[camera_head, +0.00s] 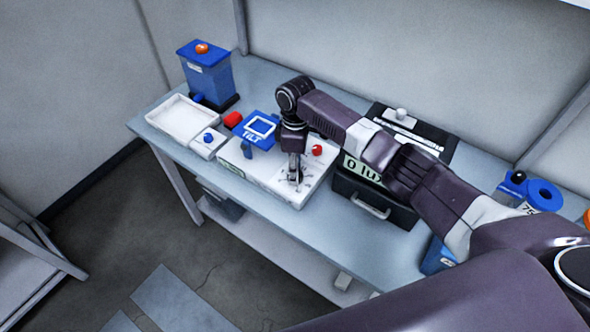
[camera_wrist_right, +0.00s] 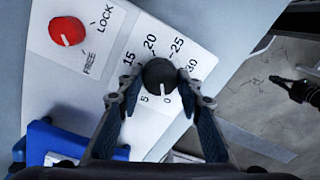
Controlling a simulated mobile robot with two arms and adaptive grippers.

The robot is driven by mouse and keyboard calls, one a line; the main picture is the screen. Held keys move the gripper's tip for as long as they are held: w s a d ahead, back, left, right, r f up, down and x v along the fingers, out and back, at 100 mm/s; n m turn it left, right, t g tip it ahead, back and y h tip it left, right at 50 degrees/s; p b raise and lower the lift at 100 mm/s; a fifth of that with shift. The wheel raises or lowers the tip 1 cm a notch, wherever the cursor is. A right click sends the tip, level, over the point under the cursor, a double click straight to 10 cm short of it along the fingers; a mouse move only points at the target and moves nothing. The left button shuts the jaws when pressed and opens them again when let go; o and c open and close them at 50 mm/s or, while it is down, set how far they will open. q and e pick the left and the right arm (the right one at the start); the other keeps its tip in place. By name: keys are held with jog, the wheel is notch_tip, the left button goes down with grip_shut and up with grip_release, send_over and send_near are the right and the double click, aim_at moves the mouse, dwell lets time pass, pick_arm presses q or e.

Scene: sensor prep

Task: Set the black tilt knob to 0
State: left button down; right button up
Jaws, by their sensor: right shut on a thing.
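The black tilt knob (camera_wrist_right: 160,72) sits on a white panel (camera_wrist_right: 95,85) with a printed scale from 0 to 30. Its white pointer mark faces the 0. My right gripper (camera_wrist_right: 160,86) is shut on the knob, one finger on each side. In the head view the right gripper (camera_head: 295,176) points down onto the white TILT fixture (camera_head: 262,176) and hides the knob. A dark shape at the right edge of the wrist view appears to be my left gripper (camera_wrist_right: 291,86); its jaws are too small to read.
A red LOCK/FREE knob (camera_wrist_right: 67,30) is on the same panel. A blue TILT block (camera_head: 256,128) stands beside it. A white tray (camera_head: 180,120) and a blue box (camera_head: 208,78) are at left. A black case (camera_head: 375,200) is close at right.

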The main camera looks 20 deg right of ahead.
jog(key=shift+w+r+n, duration=0.1)
jog(key=shift+n, duration=0.5)
jog(key=o, duration=1.2)
jog(key=shift+c, duration=0.2)
notch_tip(320, 180, up, 12)
jog(key=shift+w+d, duration=0.15)
jog(key=shift+w, duration=0.1)
